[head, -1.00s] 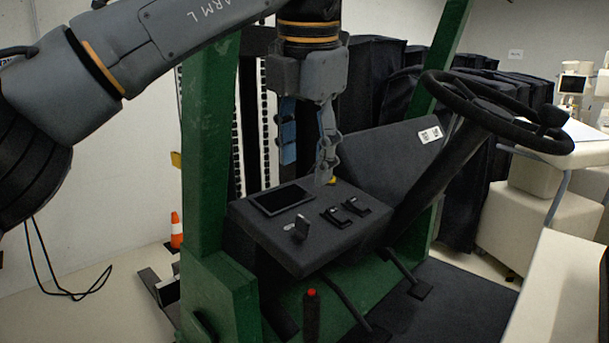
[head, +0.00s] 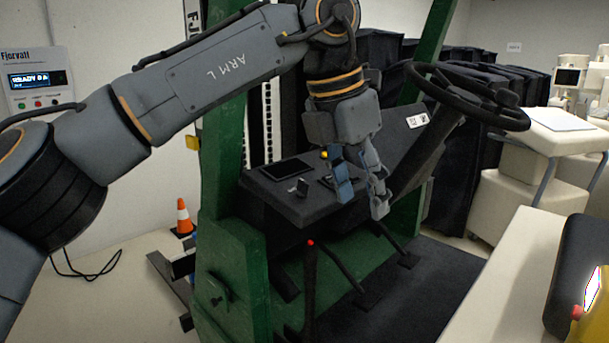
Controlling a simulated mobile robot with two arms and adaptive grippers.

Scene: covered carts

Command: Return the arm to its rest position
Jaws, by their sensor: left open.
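My left arm (head: 225,68) comes in from the left across the top of the head view. My left gripper (head: 362,205) hangs pointing down, open, with nothing between its fingers. It is in front of the right part of the dark dashboard (head: 290,208) of a green vehicle and hides some of its switches. I cannot tell whether it touches the dashboard. My right gripper is not in view.
The black steering wheel (head: 470,100) stands to the right of my gripper. A green post (head: 217,130) rises behind my arm. A red-tipped lever (head: 310,280) stands below. An orange cone (head: 184,217) is on the floor. A pale counter (head: 480,290) is at right.

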